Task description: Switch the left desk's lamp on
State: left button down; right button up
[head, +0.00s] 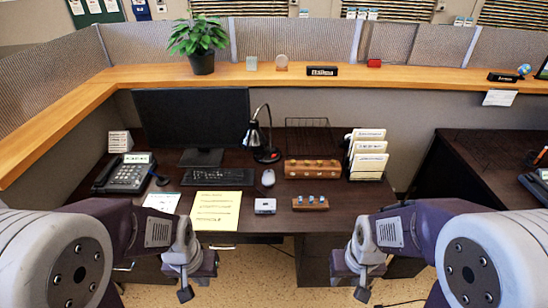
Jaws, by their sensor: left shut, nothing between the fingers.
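The lamp is black with a round base, a curved neck and a small shade tipped to the left. A small reddish spot shows on its base. I cannot tell from here whether it is lit. My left gripper (186,292) hangs in front of the desk's front edge, shut and empty, well apart from the lamp. My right gripper (363,292) hangs in front of the desk to the right; its fingers are too unclear to tell their state.
A monitor (192,115), keyboard (205,176) and mouse (268,178) stand left of or before the lamp. A wooden block (312,169), wire tray (310,140) and file holder (368,155) are to its right. A telephone (128,175) is far left. A wooden ledge (150,75) runs behind.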

dwell(0.5)
grip_shut()
dwell(1.6)
